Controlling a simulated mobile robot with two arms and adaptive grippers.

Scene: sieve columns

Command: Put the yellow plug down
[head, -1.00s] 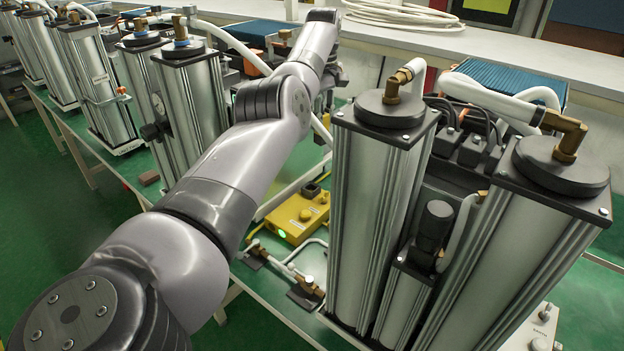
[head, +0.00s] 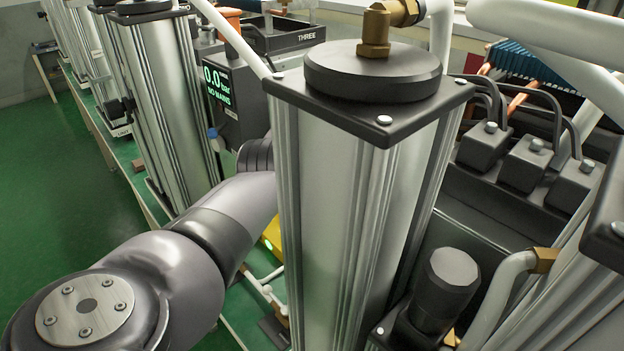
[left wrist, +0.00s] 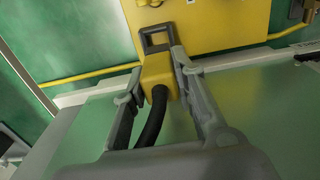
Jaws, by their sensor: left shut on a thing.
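In the left wrist view, my left gripper (left wrist: 157,77) is shut on the yellow plug (left wrist: 158,71), with one grey finger on each side of it. A black cable (left wrist: 153,118) runs from the plug back toward the palm. A grey square frame (left wrist: 146,43) lies just beyond the plug, at the edge of a yellow box (left wrist: 215,35). I cannot tell whether plug and frame touch. In the head view, my left arm comes in from the left and passes behind the near column, which hides the gripper and plug. My right gripper is in neither view.
A tall silver column (head: 345,210) with a black cap fills the middle of the head view. A display (head: 218,90) reading "0.0 bar NO MAINS" stands behind my arm. A white pipe (head: 540,25) and black connectors (head: 520,165) crowd the right.

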